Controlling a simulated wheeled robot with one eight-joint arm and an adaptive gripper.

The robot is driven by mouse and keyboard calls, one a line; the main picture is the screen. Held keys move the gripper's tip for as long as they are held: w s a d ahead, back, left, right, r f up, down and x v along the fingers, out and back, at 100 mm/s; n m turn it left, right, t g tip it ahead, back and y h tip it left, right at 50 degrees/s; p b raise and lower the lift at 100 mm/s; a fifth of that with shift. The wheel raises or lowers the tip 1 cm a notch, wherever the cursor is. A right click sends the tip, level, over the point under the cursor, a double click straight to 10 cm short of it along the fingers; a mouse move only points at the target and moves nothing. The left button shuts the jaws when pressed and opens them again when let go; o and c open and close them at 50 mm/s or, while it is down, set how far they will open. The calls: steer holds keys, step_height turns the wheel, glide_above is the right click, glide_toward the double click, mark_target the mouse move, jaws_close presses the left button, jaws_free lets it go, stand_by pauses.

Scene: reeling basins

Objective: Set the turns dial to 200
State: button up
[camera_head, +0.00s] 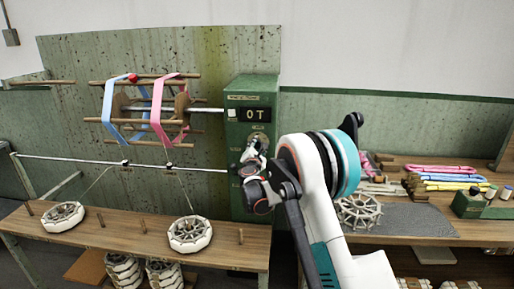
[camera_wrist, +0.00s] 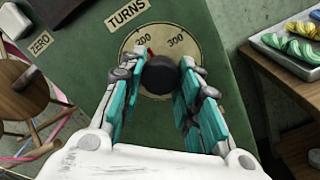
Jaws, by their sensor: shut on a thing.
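The turns dial (camera_wrist: 132,42) is a pale round plate on a green panel, under a "TURNS" label, with "200" and "300" showing along its top. Its black knob (camera_wrist: 160,74) stands out at the centre. In the head view my gripper (camera_head: 254,158) is at the front of the green box (camera_head: 238,195), hiding much of the dial.
The box's display (camera_head: 255,114) reads "0T". A "ZERO" label (camera_wrist: 40,43) is on the panel. A reel (camera_head: 150,110) with blue and pink bands stands left of the box. Benches (camera_head: 110,240) stand on both sides; the right one holds coloured skeins (camera_head: 440,170).

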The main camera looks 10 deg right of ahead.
steer(key=o, duration=1.1)
steer(key=shift+a+f, duration=0.1)
steer(key=shift+c, duration=0.2)
steer(key=v, duration=1.2)
